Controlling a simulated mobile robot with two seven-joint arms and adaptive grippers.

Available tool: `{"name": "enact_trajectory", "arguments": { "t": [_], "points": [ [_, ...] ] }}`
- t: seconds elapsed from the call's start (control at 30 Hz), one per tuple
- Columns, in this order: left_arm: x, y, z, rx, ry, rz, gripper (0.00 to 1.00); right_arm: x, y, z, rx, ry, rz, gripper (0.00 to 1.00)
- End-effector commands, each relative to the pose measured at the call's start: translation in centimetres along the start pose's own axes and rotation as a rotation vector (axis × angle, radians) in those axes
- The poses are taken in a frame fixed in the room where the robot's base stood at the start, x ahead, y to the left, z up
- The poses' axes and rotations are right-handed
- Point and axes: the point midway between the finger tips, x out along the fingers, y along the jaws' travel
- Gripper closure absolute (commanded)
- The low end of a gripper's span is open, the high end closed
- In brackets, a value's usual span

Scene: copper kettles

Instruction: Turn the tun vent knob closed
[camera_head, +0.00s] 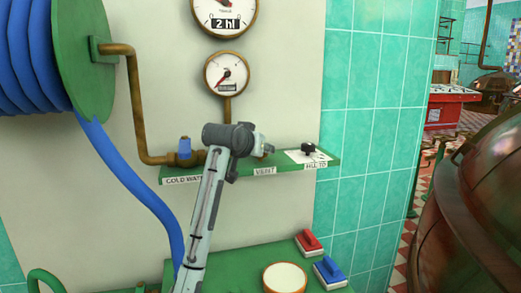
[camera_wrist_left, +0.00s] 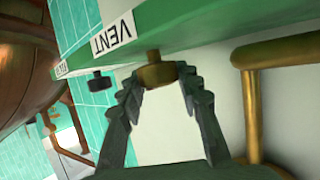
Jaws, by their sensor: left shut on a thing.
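The vent knob (camera_wrist_left: 157,73) is a small brass-coloured round knob beside the black-on-white VENT label (camera_wrist_left: 113,34) on the green shelf (camera_wrist_left: 190,38). My left gripper (camera_wrist_left: 159,82) has its dark fingertips on either side of the knob and is shut on it. In the head view, my left gripper (camera_head: 264,147) is at the shelf just above the VENT label (camera_head: 264,171), and my wrist hides most of the knob there. My right gripper is in neither view.
A black knob (camera_head: 308,149) on a white plate sits right of the vent. The cold-water pipe (camera_head: 138,110) and blue hose (camera_head: 135,180) are left. Two gauges hang above. Red (camera_head: 308,241) and blue (camera_head: 329,271) handled blocks lie below. A copper kettle (camera_head: 470,220) stands right.

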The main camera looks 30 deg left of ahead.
Motion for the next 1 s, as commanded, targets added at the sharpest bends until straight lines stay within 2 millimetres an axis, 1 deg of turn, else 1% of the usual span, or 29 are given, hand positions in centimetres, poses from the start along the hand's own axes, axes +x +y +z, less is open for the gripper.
{"name": "enact_trajectory", "arguments": {
  "t": [0.2, 0.4, 0.93, 0.97, 1.0],
  "points": [
    [0.02, -0.16, 0.01, 0.048, -0.002, 0.111, 0.95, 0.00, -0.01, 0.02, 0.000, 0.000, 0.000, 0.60],
    [0.04, -0.12, 0.04, 0.071, -0.002, 0.170, 0.95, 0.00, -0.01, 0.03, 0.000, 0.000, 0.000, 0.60],
    [0.07, -0.01, 0.10, 0.080, -0.004, 0.195, 0.95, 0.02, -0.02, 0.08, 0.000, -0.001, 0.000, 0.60],
    [0.07, -0.01, 0.10, 0.080, -0.004, 0.195, 0.65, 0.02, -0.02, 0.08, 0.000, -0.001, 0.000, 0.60],
    [0.07, -0.01, 0.10, 0.080, -0.004, 0.194, 0.60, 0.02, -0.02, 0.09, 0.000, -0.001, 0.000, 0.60]
  ]
}}
